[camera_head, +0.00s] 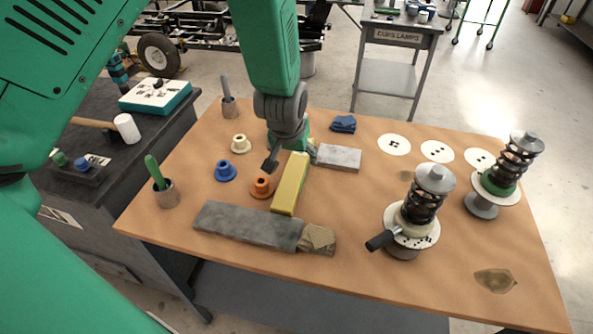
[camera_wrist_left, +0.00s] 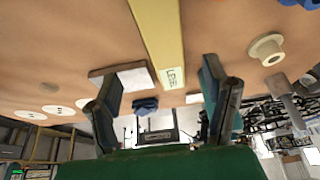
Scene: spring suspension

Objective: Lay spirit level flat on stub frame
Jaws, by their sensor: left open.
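The yellow spirit level (camera_head: 290,184) lies on the wooden table, pointing from my left gripper toward the front. Its labelled end shows in the left wrist view (camera_wrist_left: 162,45). A long dark grey bar (camera_head: 245,225), which looks like the stub frame, lies in front of the level's near end; I cannot tell whether they touch. My left gripper (camera_head: 291,160) is open at the level's far end, with one finger on each side. In the left wrist view the fingers (camera_wrist_left: 162,92) are spread and hold nothing. My right gripper is out of view.
A light grey block (camera_head: 339,158) is close right of my left gripper. Orange (camera_head: 262,187), blue (camera_head: 225,171) and cream (camera_head: 241,144) bushings stand to the left. Two spring struts (camera_head: 424,200) (camera_head: 510,165) stand at the right. A tan block (camera_head: 317,238) adjoins the bar's right end.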

